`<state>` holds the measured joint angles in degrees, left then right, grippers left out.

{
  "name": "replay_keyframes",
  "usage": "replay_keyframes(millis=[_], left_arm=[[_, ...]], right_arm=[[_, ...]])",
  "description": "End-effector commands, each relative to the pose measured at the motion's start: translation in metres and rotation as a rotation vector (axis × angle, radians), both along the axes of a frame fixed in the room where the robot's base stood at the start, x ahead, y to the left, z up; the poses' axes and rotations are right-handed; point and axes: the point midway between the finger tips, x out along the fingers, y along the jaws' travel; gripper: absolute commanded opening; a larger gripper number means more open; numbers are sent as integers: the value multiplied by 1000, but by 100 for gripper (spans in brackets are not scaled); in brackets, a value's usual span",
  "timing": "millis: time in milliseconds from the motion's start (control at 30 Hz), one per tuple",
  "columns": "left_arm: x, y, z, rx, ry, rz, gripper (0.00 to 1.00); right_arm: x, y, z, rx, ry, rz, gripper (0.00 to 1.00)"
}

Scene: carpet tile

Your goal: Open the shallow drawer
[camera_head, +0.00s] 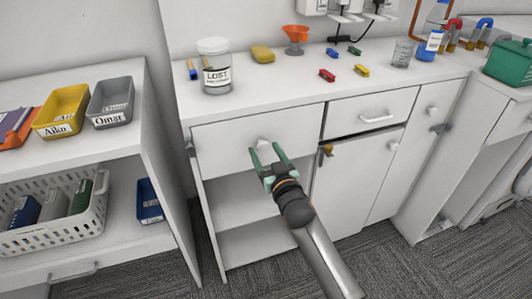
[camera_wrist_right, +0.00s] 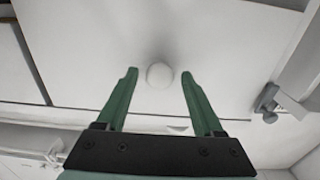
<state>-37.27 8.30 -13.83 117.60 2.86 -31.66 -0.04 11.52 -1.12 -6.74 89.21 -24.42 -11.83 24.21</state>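The white cabinet has two drawer fronts side by side under its top. The left drawer front (camera_head: 225,145) is taller and has a round white knob (camera_head: 263,142); the knob also shows in the wrist view (camera_wrist_right: 160,75). The right drawer front (camera_head: 345,117) is shallower, with a white bar handle (camera_head: 376,118); a dark gap shows beneath it. My right gripper (camera_head: 267,150) is open in front of the left drawer. In the wrist view its green fingers (camera_wrist_right: 159,73) stand on either side of the knob, with space between. My left gripper is not in view.
Below the left drawer is an open shelf (camera_head: 240,195). A shelf unit (camera_head: 120,140) stands left.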

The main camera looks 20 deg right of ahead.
Motion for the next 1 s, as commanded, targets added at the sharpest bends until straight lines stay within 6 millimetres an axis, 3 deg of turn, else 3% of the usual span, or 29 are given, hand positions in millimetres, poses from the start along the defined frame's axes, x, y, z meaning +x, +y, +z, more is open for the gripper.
replay_keyframes(millis=[67,600,1000], left_arm=[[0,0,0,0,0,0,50],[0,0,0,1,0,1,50],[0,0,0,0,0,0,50]], right_arm=[[0,0,0,0,0,0,58],[0,0,0,0,0,0,0],[0,0,0,0,1,0,0]])
